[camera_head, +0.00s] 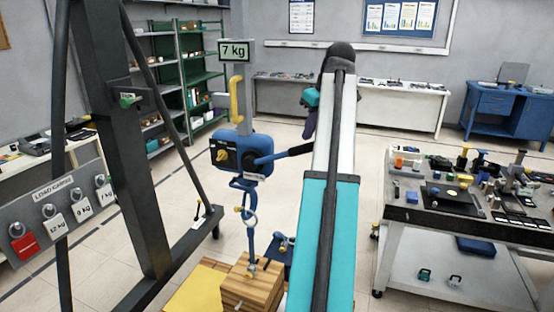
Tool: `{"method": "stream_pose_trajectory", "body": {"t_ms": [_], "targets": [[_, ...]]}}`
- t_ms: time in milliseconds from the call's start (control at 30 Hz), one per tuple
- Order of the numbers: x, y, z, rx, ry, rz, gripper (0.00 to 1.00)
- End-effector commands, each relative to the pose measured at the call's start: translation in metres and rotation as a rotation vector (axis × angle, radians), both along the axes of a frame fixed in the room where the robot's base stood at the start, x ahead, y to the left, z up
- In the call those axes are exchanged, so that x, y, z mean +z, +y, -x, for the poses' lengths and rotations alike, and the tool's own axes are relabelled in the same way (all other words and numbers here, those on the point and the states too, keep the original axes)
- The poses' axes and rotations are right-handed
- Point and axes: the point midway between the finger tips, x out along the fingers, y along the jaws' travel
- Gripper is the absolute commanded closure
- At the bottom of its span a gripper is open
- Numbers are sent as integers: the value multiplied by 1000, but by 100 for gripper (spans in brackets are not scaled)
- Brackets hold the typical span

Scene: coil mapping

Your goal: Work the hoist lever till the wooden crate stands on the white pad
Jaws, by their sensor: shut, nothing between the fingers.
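The blue lever hoist (240,155) hangs on a hook under a yellow piece. The wooden crate (252,289) is at the bottom centre, below the hoist's chain and hook (251,265). Its lower part is cut off, so I cannot tell whether it hangs or rests. I cannot make out the white pad. My gripper (309,125) shows partly beside my raised arm, just above the lever's far end. It is shut and empty; its fingertips are mostly hidden, and contact with the lever cannot be told.
A dark steel frame (127,150) stands at left, with a load gauge board (75,210) beside it. A 7 kg sign (235,51) is above the hoist. A yellow platform (197,292) lies left of the crate. A cluttered workbench (440,215) stands at right. Open floor lies behind.

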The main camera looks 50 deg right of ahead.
Motion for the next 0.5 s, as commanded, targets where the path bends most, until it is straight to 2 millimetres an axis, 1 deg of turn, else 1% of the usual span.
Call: {"method": "stream_pose_trajectory", "body": {"t_ms": [267,367,500], "targets": [[-1,0,0,0,0,0,100],[-6,0,1,0,0,0,100],[-18,0,3,-1,0,0,100]]}}
